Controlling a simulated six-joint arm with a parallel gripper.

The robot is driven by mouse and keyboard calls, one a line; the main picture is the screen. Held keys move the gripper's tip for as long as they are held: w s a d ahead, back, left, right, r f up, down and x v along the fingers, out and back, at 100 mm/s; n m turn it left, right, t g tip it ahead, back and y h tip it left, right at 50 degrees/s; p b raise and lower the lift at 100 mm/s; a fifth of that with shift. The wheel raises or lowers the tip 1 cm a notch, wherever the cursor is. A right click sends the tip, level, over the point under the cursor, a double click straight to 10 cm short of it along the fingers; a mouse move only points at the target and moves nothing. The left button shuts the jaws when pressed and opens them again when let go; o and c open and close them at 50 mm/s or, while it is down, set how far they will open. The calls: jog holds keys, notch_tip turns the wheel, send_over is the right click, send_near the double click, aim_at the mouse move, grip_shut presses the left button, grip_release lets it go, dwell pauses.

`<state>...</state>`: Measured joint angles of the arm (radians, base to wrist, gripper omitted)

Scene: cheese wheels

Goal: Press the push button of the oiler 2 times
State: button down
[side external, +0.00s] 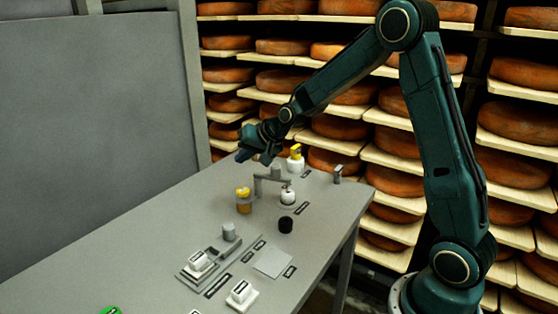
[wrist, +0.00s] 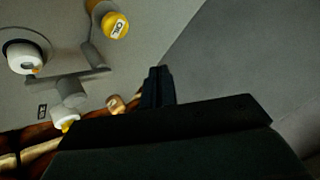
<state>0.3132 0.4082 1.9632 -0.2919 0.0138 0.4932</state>
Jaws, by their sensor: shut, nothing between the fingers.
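The oiler is likely the amber jar (side external: 244,206) with a yellow top, standing mid-table. In the wrist view a yellow round top marked OIL (wrist: 115,26) shows at the upper edge, seen from above. I cannot clearly make out its push button. My gripper (side external: 241,156) hangs in the air above the far part of the table, beyond the jar and apart from it. In the wrist view my gripper (wrist: 157,80) has its fingers together with nothing between them.
A grey bracket (side external: 270,179) stands beside the jar, near a white cup (side external: 288,197). A white bottle with a yellow top (side external: 295,160) is behind. The table's left side is clear.

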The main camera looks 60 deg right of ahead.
aim_at(240, 189)
jog(key=shift+f, duration=3.6)
jog(key=shift+f, duration=1.35)
dwell(0.9)
jog(key=shift+r, duration=1.35)
jog(key=shift+r, duration=0.1)
jog(key=shift+r, duration=2.4)
